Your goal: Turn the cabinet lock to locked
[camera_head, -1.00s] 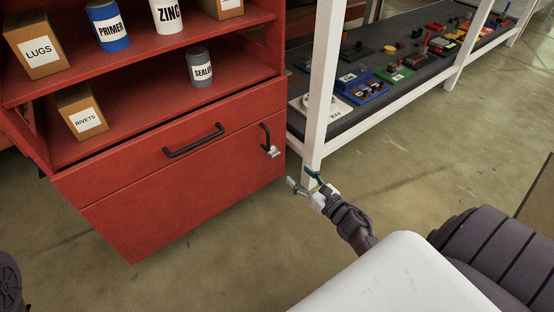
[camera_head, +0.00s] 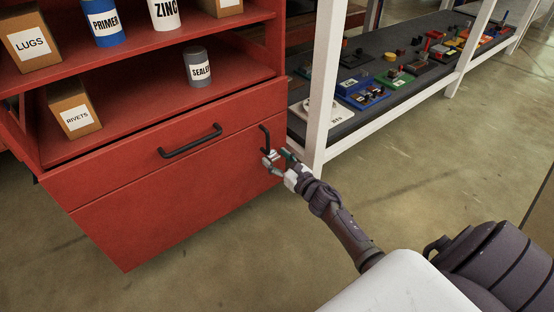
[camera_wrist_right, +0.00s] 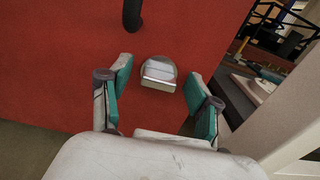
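The red cabinet (camera_head: 120,215) stands at the left in the head view. Its lock shows in the right wrist view as a round silver piece with a raised turn tab (camera_wrist_right: 159,73), on the red front below the end of a black handle (camera_wrist_right: 132,14). In the head view the lock is partly covered by my right gripper (camera_head: 277,163), which is at the cabinet's right edge. In the right wrist view my right gripper (camera_wrist_right: 155,95) is open, its teal-padded fingers on either side of the lock with gaps to it. My left gripper is not in view.
A white-framed shelf (camera_head: 318,110) stands just right of the cabinet, its post close to my right gripper. Several coloured items sit on its dark board. A horizontal drawer handle (camera_head: 190,143) sticks out left of the lock. Cans and boxes stand on the cabinet shelves.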

